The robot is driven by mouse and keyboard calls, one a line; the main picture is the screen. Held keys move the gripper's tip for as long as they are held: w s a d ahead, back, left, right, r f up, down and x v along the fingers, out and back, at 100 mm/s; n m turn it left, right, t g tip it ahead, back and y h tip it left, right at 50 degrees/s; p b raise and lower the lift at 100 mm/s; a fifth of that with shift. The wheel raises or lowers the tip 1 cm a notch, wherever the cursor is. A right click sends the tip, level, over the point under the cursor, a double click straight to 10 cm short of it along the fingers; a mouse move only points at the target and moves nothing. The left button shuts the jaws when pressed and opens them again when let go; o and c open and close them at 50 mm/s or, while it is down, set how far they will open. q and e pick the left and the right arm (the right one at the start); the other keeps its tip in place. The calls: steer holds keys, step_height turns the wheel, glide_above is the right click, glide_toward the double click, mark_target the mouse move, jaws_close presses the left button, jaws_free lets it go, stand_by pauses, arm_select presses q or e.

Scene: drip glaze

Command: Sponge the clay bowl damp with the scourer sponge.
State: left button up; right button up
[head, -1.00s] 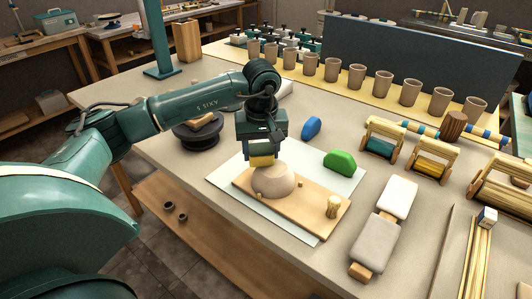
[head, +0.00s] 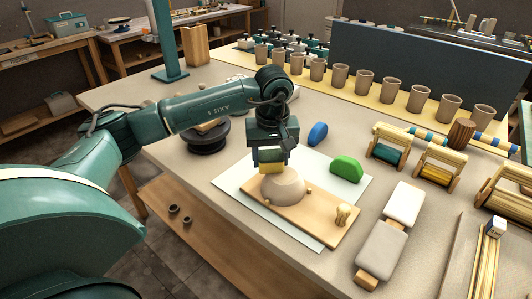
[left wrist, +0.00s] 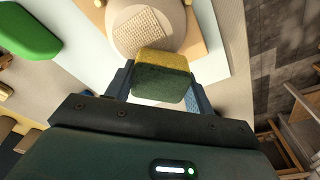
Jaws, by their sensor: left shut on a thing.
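The clay bowl (head: 284,188) sits upside down, dome up, on a wooden board (head: 316,215). In the left wrist view the bowl (left wrist: 140,30) shows a square, textured patch on its surface. My left gripper (head: 271,165) is shut on the scourer sponge (head: 271,168), yellow with a dark green side. The sponge is at the bowl's upper left edge in the head view; I cannot tell whether it touches. In the left wrist view the sponge (left wrist: 163,78) is between the fingers, right by the bowl's edge. My right gripper is out of view.
A pale sheet (head: 323,239) lies under the board. A green rounded block (head: 346,168) and a blue one (head: 317,134) lie behind the bowl. A dark turntable (head: 207,136) stands left. Pale blocks (head: 382,248) lie at right. A row of cups (head: 388,90) stands at the back.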

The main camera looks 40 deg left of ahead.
mark_target(261, 151)
arm_select(q)
steer(key=shift+d, duration=0.5)
steer(key=shift+w+a+b, duration=0.1)
steer(key=shift+a+b, duration=0.25)
steer(key=shift+a, duration=1.2)
steer(key=shift+a, duration=0.55)
steer(key=shift+f, duration=0.1)
steer(key=shift+f+b, duration=0.4)
steer(key=shift+d, duration=0.1)
